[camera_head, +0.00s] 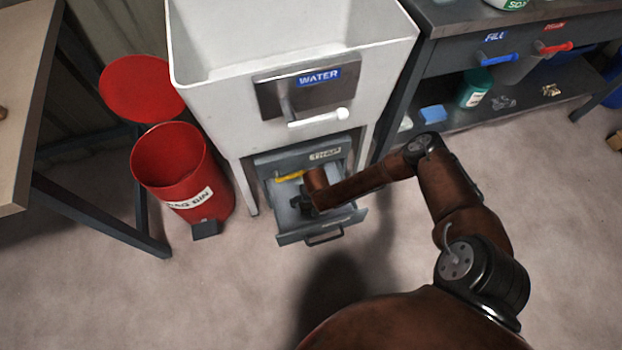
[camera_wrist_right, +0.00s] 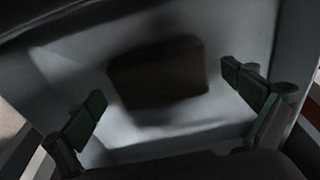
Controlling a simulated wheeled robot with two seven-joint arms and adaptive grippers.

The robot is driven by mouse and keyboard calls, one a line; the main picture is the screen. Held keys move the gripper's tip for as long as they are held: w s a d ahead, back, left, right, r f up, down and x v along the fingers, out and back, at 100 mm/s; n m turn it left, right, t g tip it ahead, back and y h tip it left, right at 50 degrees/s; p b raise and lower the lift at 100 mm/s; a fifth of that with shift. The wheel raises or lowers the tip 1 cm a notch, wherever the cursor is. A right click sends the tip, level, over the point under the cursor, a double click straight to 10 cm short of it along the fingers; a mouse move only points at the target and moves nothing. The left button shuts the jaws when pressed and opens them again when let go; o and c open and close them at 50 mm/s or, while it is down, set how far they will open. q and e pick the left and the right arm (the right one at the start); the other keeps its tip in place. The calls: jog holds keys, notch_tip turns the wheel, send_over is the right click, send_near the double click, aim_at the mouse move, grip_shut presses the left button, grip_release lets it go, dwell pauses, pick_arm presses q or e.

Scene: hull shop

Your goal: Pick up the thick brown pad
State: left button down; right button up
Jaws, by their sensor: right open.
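The thick brown pad (camera_wrist_right: 158,74) lies on the pale floor of the drawer in the right wrist view, dark and roughly rectangular. In the head view I cannot make it out; my right arm and gripper cover that part of the drawer. My right gripper (camera_head: 307,200) reaches down into the open drawer (camera_head: 325,231) under the white sink. Its two fingers (camera_wrist_right: 164,92) are open and spread to either side of the pad in the right wrist view, with nothing between them held. My left gripper is not in view.
A yellow item (camera_head: 289,176) lies at the back of the drawer. The drawer walls are close around my gripper. The white sink (camera_head: 215,105) stands above. A red bin (camera_head: 172,165) is to the left, and a workbench (camera_head: 447,62) to the right.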

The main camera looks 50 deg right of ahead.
jog(key=shift+c, duration=0.4)
jog(key=c, duration=1.2)
